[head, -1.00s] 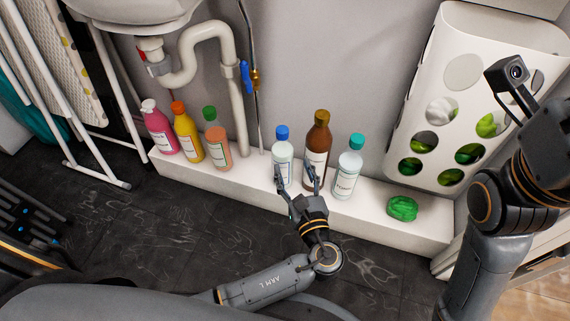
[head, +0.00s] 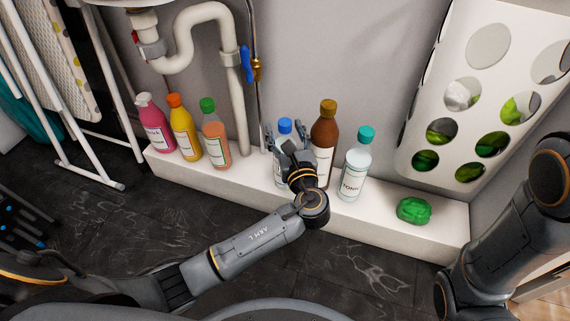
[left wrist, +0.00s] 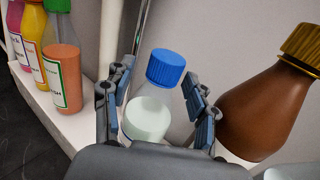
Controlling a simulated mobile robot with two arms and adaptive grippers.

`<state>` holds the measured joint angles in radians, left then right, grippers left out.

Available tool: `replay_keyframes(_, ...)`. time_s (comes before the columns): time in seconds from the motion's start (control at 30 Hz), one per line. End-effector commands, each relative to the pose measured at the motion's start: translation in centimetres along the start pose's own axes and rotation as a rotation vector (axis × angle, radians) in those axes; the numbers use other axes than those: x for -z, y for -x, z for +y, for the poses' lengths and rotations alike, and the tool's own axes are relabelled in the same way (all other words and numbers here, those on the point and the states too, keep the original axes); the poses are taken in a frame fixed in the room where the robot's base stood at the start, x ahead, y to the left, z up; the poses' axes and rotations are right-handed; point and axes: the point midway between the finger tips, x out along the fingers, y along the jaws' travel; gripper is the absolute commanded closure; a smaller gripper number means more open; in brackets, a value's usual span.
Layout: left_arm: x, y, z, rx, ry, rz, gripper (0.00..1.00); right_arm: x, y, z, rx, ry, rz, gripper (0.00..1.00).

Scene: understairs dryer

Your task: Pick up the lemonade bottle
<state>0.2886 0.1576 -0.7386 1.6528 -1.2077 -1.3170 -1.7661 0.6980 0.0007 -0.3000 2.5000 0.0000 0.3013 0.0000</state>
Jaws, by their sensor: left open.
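A clear bottle with a blue cap and pale cloudy liquid (head: 285,126) stands upright on the white ledge; its label is hidden, so I cannot read whether it is the lemonade. It also shows in the left wrist view (left wrist: 148,118). My left gripper (head: 287,137) is open, with one finger on each side of this bottle. In the left wrist view, its fingers (left wrist: 158,85) flank the bottle just below the cap, with a visible gap on the right. My right gripper is out of view; only part of that arm shows.
A brown bottle (head: 323,135) stands close right of the left gripper. A teal-capped bottle (head: 353,178) and a green crumpled item (head: 414,211) are further right. Pink (head: 154,130), yellow (head: 183,135) and orange (head: 214,143) bottles stand left. A pipe (head: 235,100) rises behind.

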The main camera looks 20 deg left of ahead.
Motion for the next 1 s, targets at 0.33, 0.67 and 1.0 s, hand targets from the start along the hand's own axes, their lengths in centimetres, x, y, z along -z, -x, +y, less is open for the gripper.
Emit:
replay_keyframes(0.33,-0.1,-0.21,0.0,0.0,0.001,0.0,0.61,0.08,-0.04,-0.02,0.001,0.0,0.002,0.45)
replay_keyframes(0.67,-0.07,-0.19,-0.01,0.0,0.001,0.001,1.0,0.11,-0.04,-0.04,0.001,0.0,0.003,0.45)
replay_keyframes(1.0,-0.41,-0.2,-0.03,0.0,0.002,-0.002,1.0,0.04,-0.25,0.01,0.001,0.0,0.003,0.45)
